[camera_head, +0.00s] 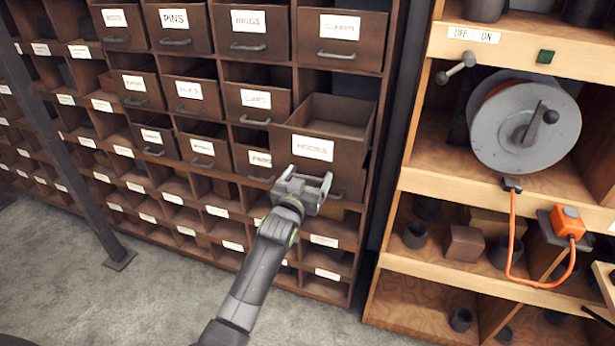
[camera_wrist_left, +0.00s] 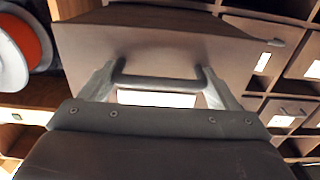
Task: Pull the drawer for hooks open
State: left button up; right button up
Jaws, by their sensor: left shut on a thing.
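The drawer for hooks (camera_head: 332,128) is in the right column of the dark wooden cabinet, with a white label on its front. It stands out from the cabinet, and its open top shows an empty-looking inside. My left gripper (camera_head: 306,184) is at the lower part of the drawer front, below the label. In the left wrist view, the grey bar handle (camera_wrist_left: 158,81) lies between the fingers of my left gripper (camera_wrist_left: 160,92), which is shut on it. The drawer front (camera_wrist_left: 180,55) fills the middle of that view. My right gripper is not in view.
Other labelled drawers, such as the one marked caps (camera_head: 257,97), stand partly out to the left. A wooden shelf unit at the right holds a grey cable reel (camera_head: 490,125) and an orange plug (camera_head: 567,222). A dark post (camera_head: 60,150) stands at the left. Grey floor lies below.

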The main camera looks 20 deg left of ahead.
pick_arm(q)
jog(key=shift+s+r, duration=0.15)
jog(key=shift+s, duration=0.1)
jog(key=shift+w, duration=0.25)
jog(key=o, duration=1.3)
jog(key=shift+c, duration=0.2)
jog(key=shift+s, duration=0.1)
jog(key=shift+s+f, duration=0.15)
jog(key=shift+f, duration=0.05)
jog(key=s+b, duration=0.4)
jog(key=s, duration=1.3)
jog(key=shift+a, duration=0.3)
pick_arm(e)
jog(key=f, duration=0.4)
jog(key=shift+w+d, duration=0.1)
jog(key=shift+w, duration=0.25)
